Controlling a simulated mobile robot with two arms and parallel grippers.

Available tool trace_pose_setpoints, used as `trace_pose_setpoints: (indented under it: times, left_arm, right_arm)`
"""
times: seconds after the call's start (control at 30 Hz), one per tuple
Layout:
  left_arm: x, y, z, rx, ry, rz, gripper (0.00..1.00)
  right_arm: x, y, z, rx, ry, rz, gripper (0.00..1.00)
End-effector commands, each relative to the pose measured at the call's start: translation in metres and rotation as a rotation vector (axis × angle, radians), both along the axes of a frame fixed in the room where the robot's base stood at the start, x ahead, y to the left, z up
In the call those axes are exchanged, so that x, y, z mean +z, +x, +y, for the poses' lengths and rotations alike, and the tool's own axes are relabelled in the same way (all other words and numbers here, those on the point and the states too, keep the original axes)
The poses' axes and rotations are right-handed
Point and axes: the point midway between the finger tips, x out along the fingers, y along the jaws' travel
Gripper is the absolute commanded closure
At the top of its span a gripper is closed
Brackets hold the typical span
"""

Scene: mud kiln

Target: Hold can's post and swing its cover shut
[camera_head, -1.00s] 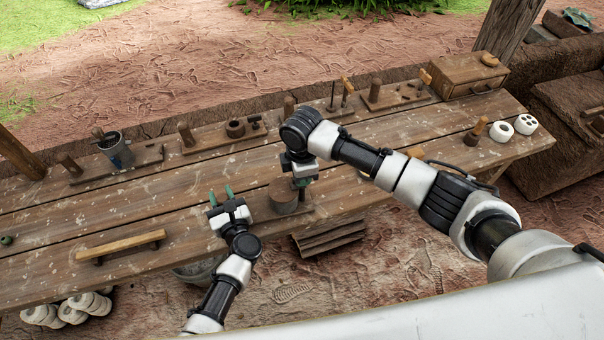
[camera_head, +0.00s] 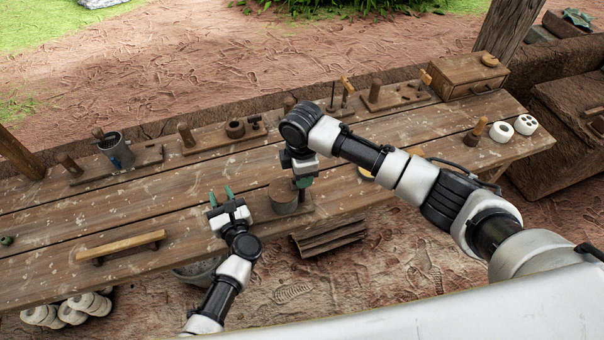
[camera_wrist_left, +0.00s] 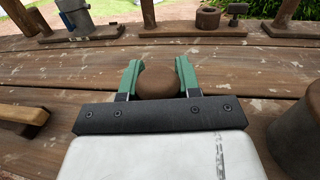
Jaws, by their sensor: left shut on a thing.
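The brown can (camera_head: 284,203) stands on a small board near the table's front edge. Its flat round top (camera_head: 281,188) shows, but I cannot tell how its cover sits. My right gripper (camera_head: 302,184) points down at the can's right side, its green tips close together; the post there is hidden behind it. My left gripper (camera_head: 221,194) is left of the can and apart from it. In the left wrist view its green fingers are shut on a brown rounded knob (camera_wrist_left: 157,82). The can's dark side shows at the right of that view (camera_wrist_left: 300,135).
A wooden bar handle (camera_head: 122,244) lies front left on the table. Small boards with posts line the back edge, with a metal cup (camera_head: 117,152) at left. A wooden box (camera_head: 465,75) stands back right. White round pieces (camera_head: 501,131) sit at the right end.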

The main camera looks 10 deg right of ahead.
Motion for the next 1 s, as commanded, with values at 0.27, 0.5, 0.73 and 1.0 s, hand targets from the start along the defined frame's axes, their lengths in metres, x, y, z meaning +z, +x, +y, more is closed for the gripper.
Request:
trace_pose_setpoints:
  times: [0.27,0.5,0.73,1.0]
  left_arm:
    - [-0.001,0.000,0.000,0.000,0.001,0.001,1.00]
    - [-0.001,0.000,0.000,0.000,0.001,0.001,1.00]
    - [-0.001,0.000,0.000,0.000,0.001,0.001,1.00]
    - [-0.001,0.000,0.000,0.000,0.001,0.001,1.00]
  right_arm:
    - [0.060,0.001,0.000,0.001,0.001,-0.005,0.61]
    - [0.097,0.001,-0.001,0.000,0.000,-0.003,0.61]
    - [0.107,0.001,0.000,0.000,0.000,-0.002,0.61]
    - [0.107,0.001,0.000,0.001,0.000,-0.002,0.61]
